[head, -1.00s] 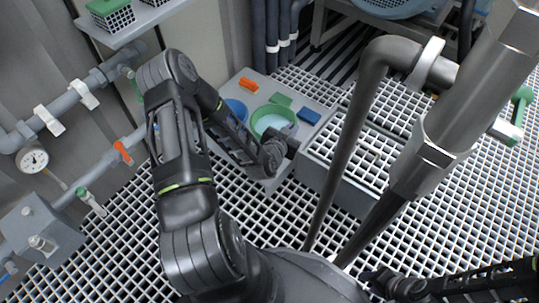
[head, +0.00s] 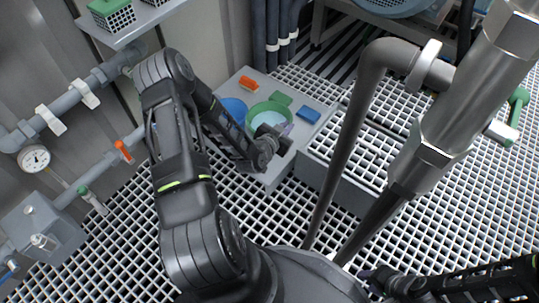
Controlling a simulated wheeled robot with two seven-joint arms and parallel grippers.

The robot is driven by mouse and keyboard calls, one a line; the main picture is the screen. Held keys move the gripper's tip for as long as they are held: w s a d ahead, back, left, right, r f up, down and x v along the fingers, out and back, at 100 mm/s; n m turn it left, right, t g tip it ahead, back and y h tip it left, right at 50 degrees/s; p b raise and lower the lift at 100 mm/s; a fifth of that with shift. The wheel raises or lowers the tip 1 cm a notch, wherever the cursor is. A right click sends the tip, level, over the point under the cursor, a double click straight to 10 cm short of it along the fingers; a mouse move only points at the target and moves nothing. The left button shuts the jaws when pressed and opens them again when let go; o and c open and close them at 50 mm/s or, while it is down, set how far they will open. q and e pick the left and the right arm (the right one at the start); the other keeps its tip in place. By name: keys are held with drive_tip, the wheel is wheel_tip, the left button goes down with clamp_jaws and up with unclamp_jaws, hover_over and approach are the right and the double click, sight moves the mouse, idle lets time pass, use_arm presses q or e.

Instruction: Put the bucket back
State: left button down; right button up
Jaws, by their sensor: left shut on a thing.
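A green round bucket (head: 252,112) with pale blue inside shows in the head view, over the grey platform. My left gripper (head: 284,131) is shut on the bucket at its near right rim. The fingertips are small and partly hidden by the wrist. I cannot tell whether the bucket touches the platform. A blue round vessel (head: 232,106) is just left of the bucket, partly hidden by my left arm. My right gripper (head: 374,281) is low at the bottom right, away from the bucket; its jaws are unclear.
An orange block (head: 249,84), a green flat piece (head: 281,98) and a blue block (head: 309,115) lie on the grey platform (head: 312,98) around the bucket. A thick metal pipe (head: 345,150) rises to the right. Pipes with a gauge (head: 34,158) line the left wall.

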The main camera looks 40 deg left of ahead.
use_arm(q)
drive_tip(key=shift+w, duration=0.1)
drive_tip(key=shift+f+b, duration=1.4)
drive_tip(key=shift+f, duration=1.6)
drive_tip(key=shift+f+b, duration=0.85)
drive_tip(key=shift+f, duration=1.1)
drive_tip(key=c, duration=2)
unclamp_jaws()
drive_tip(key=shift+f, duration=0.15)
drive_tip(key=o, duration=0.5)
